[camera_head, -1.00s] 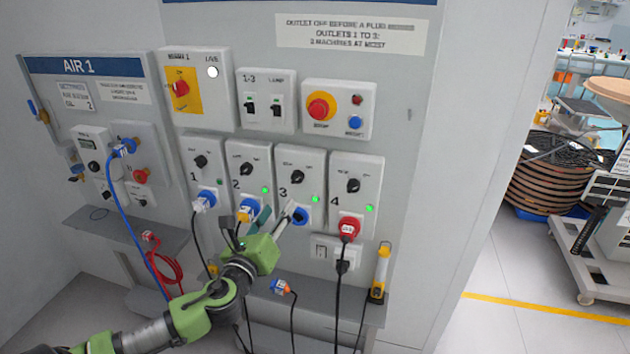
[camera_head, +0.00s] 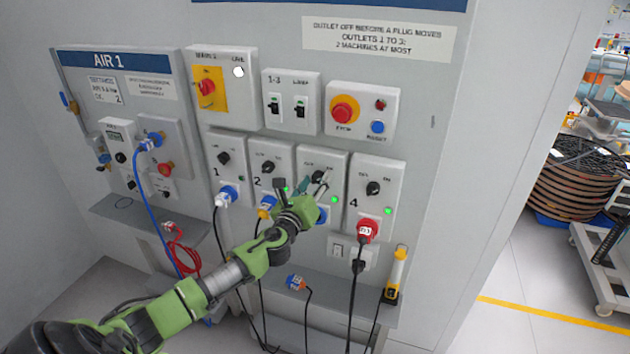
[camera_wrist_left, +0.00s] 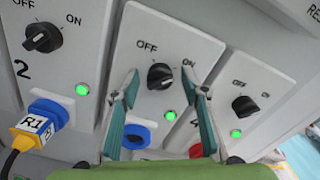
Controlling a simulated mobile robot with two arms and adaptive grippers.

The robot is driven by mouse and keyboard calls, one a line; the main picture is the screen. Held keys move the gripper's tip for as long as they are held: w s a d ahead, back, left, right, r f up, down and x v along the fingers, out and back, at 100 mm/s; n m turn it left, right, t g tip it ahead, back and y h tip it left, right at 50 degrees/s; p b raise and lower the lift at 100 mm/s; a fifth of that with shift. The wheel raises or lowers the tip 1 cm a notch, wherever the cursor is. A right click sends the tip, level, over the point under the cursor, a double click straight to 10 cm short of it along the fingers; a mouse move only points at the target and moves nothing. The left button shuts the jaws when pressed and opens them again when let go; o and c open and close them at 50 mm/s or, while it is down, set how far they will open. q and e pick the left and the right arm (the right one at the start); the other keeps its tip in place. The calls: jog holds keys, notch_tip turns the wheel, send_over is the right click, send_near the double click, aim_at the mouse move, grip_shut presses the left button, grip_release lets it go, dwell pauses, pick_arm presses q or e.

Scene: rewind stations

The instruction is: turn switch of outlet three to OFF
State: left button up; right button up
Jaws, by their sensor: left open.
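Outlet three is a light grey box (camera_head: 334,166) on the wall panel, between outlets two and four. Its black switch (camera_wrist_left: 160,76) has OFF at its left and ON at its right; the knob's exact pointing is hard to tell. A green lamp (camera_wrist_left: 170,115) glows beside it. Its blue socket (camera_wrist_left: 137,135) has no plug visible and is partly behind a finger. My left gripper (camera_head: 304,187) is open in front of outlet three. In the left wrist view its teal fingertips (camera_wrist_left: 165,88) stand on either side of the switch, with gaps; contact cannot be seen. My right gripper is not in view.
Outlet two's switch (camera_wrist_left: 42,38) and yellow-blue plug (camera_wrist_left: 35,128) are close on the left. Outlet four's switch (camera_head: 373,188) and red plug (camera_head: 367,230) are close on the right. The red stop button (camera_head: 344,110) is above. A grey shelf (camera_head: 345,288) juts out below.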

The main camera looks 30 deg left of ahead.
pick_arm(q)
jog(key=c, duration=1.1)
jog(key=shift+o, duration=0.2)
jog(key=shift+n, duration=0.4)
jog(key=n+b, duration=0.1)
jog(key=n, duration=0.1)
jog(key=shift+n, duration=0.4)
jog(key=n+b, duration=0.1)
jog(key=n, duration=0.2)
jog(key=shift+n, duration=0.3)
jog(key=n, duration=0.5)
jog(key=shift+a+b, duration=0.1)
jog(key=shift+b, duration=0.3)
jog(key=n, duration=0.5)
jog(key=shift+f+n, duration=0.1)
jog(key=shift+n, duration=0.2)
